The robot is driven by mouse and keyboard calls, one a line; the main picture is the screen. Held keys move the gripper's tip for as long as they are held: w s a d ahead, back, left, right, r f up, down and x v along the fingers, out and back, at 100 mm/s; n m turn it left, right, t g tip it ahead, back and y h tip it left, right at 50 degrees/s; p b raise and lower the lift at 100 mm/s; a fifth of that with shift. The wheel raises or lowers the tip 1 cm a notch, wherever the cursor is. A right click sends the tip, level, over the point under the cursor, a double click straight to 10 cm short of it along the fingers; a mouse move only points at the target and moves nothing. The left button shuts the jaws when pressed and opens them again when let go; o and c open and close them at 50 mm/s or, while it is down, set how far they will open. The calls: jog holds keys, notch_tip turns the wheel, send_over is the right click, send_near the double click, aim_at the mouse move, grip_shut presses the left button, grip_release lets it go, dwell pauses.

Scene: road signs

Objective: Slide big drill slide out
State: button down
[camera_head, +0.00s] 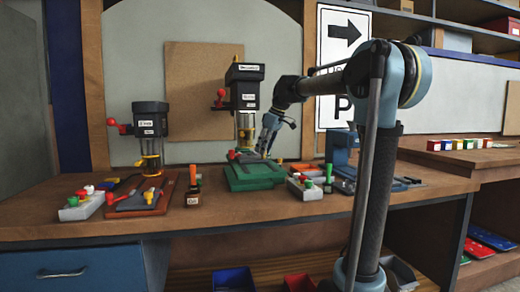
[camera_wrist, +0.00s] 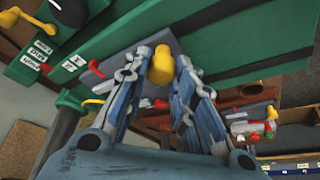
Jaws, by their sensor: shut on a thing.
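The big drill (camera_head: 245,88) stands at the back middle of the bench, with a dark head, a red-knobbed lever and a green base (camera_head: 255,177). In the wrist view the green base (camera_wrist: 130,35) runs across the top, with a grey part along its edge. My gripper (camera_head: 262,152) is low over the base, just right of the drill's column. In the wrist view my gripper (camera_wrist: 162,66) has its fingers on both sides of a yellow knob (camera_wrist: 161,65) and is shut on it. The fingers hide part of what the knob is fixed to.
A smaller drill (camera_head: 151,120) stands at the left. Button boxes (camera_head: 82,205) and (camera_head: 305,187) stand on the wooden bench (camera_head: 240,208). A blue machine (camera_head: 343,150) is right of the base. Signs (camera_head: 343,65) are behind my arm. The bench's front strip is mostly clear.

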jog(key=s+d, duration=0.1)
jog(key=s, duration=0.3)
jog(key=s+d, duration=0.2)
jog(key=s, duration=0.3)
jog(key=s+d, duration=0.1)
jog(key=s, duration=0.4)
jog(key=shift+d, duration=0.2)
jog(key=shift+f, duration=0.1)
jog(key=c, duration=1.3)
grip_release()
jog(key=shift+s, duration=0.15)
jog(key=shift+c, duration=0.2)
jog(key=v, duration=1.2)
jog(key=shift+w, duration=0.2)
